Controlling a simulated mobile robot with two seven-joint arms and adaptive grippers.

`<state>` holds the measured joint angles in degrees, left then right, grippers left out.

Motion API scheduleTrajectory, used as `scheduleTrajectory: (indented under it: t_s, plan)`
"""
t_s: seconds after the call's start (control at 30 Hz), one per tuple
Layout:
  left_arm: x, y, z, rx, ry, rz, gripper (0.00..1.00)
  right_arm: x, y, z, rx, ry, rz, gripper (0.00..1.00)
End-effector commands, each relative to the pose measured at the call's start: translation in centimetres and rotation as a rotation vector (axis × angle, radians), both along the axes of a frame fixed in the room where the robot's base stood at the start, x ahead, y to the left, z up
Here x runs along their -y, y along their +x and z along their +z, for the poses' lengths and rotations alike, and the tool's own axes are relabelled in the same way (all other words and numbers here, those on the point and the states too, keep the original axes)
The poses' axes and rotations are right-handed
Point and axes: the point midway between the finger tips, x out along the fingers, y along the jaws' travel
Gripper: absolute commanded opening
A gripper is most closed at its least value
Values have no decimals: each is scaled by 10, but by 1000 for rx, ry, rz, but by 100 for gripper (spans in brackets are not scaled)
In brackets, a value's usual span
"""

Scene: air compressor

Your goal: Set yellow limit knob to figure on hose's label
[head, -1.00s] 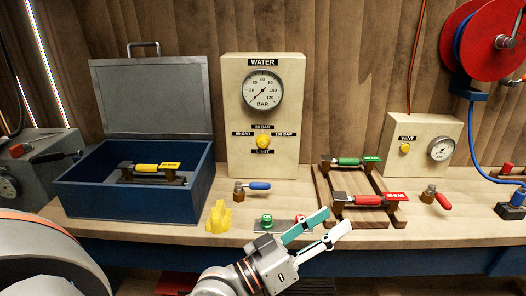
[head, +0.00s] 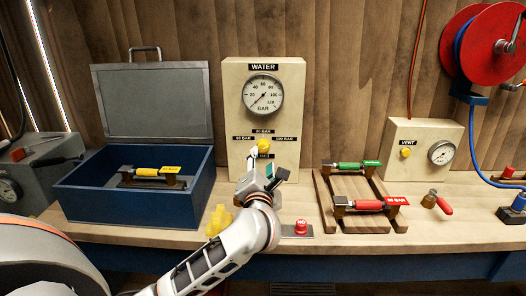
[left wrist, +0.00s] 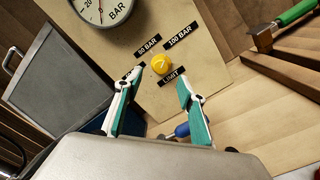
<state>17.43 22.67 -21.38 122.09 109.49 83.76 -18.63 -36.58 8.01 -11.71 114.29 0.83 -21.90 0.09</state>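The yellow limit knob (head: 263,146) is on the front of the beige WATER panel (head: 236,110). BAR labels surround it, with LIMIT below; which way it points is unclear. It also shows in the left wrist view (left wrist: 162,64), between my finger lines and beyond their tips. My left gripper (left wrist: 160,85) is open and empty, facing the panel; in the head view (head: 262,168) it is just below the knob. Hoses with labels are yellow (head: 147,172) in the blue box, green (head: 347,166) and red (head: 368,205) on the wooden rack. Their label figures are too small to read surely. My right gripper is out of view.
The blue box (head: 185,205) stands open at left. A yellow piece (head: 217,220) and a red button (head: 301,227) are near my arm. A blue-handled valve (left wrist: 182,130) lies below the panel. A VENT panel (head: 425,135) and hose reel (head: 480,45) are at right.

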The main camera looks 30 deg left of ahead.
Motion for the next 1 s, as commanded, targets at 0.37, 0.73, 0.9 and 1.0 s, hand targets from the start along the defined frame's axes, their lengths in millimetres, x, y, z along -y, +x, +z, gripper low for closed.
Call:
scheduleTrajectory:
  t_s: [0.37,0.73,0.9,1.0]
  plan:
    - [-23,37,-4,-11,-15,4,40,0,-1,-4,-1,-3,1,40]
    - [-41,66,-4,-9,-16,3,40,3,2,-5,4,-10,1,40]
    - [-42,67,-3,-9,-16,3,40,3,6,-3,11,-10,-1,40]
    - [-42,67,-3,-8,-16,2,35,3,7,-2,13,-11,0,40]
